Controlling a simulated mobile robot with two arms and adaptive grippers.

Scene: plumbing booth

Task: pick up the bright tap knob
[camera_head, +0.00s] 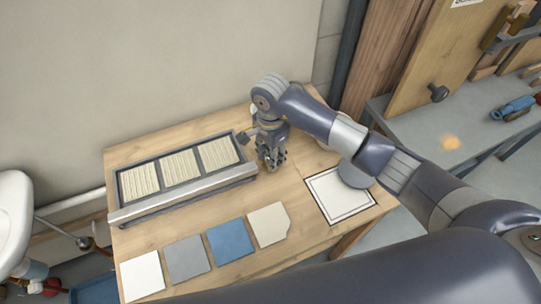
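My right gripper (270,160) points down over the wooden table, just right of the tiled tray. Its fingers are small and dark here, with a brassy tint around them. I cannot tell whether they are open or closed, or whether anything is between them. No bright tap knob shows clearly; one could be hidden at the fingers. A small dark knob-like piece (242,138) is beside the gripper, at the tray's right end. My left gripper is not in view.
The wooden table (292,222) carries a grey-framed tray (190,193), several flat tiles at the front, and a white framed square (340,194). A grey bench (420,135) at right holds a blue tool (513,108). A white basin (14,215) is at left.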

